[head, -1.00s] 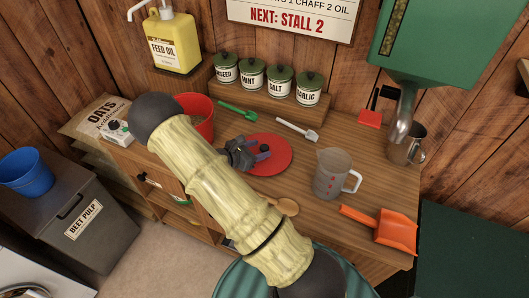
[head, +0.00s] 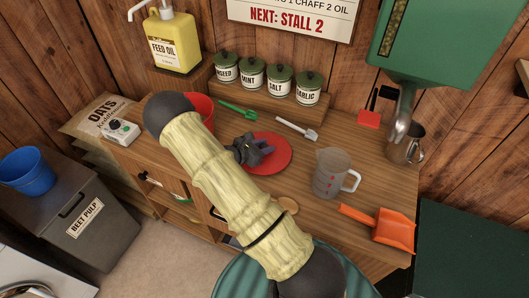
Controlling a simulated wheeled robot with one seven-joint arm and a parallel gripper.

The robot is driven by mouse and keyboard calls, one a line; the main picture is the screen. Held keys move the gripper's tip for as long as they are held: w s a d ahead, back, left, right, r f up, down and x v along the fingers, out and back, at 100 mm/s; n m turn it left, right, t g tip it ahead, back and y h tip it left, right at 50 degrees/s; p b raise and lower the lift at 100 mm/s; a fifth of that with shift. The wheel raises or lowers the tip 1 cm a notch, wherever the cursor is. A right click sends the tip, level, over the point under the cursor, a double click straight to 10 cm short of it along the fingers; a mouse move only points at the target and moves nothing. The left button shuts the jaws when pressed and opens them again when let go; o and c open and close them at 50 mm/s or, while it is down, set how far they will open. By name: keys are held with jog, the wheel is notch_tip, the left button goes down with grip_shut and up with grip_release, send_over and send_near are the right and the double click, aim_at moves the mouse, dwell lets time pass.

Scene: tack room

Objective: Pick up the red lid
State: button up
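The red lid (head: 282,156) is a flat round disc lying on the wooden counter, right of the red bucket, in the head view. My gripper (head: 264,148) is dark grey and sits over the lid's left and middle part, where it hides the lid's knob. I cannot make out whether its fingers are apart or closed on the knob. My arm crosses in front of the counter and covers part of the lid's left side.
A red bucket (head: 201,108) stands partly behind my arm. A green scoop (head: 237,109), a white scoop (head: 298,129), a measuring jug (head: 330,173) and an orange dustpan-like scoop (head: 389,230) surround the lid. Labelled jars (head: 251,76) stand behind. A wooden spoon (head: 288,206) lies in front.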

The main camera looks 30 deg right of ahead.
aim_at(264, 146)
jog(key=shift+c, duration=0.8)
notch_tip(264, 146, up, 10)
jog(key=shift+b, duration=0.65)
